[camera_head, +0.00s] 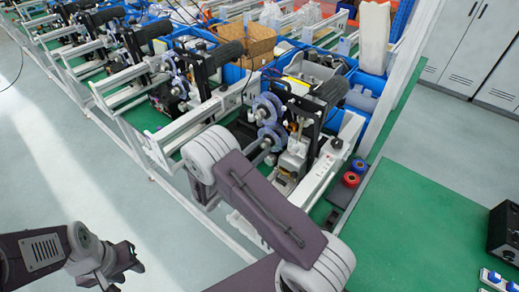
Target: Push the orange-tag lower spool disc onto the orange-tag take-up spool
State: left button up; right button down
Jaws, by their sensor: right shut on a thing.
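Two pale blue-purple spool discs stand one above the other on the front of the nearest coder machine (305,125). The upper disc (267,107) is clear in view. The lower spool disc (272,136) is just below it, close to the end of my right arm. My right gripper (262,154) is small and partly hidden beside my pale wrist; it is shut on the lower disc. I cannot tell how far the disc sits on its take-up spool, and no orange tag is readable. My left gripper (125,265) is low at the left, away from the machines, holding nothing visible.
More coder machines (140,45) run in a row to the upper left. Blue bins (365,95) and a wicker basket (248,42) stand behind. Red and blue rolls (352,179) lie right of the machine.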

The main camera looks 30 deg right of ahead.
jog(key=shift+d, duration=0.2)
jog(key=c, duration=1)
grip_release()
jog(key=b+v, duration=0.2)
jog(key=v, duration=0.7)
jog(key=shift+w, duration=0.1)
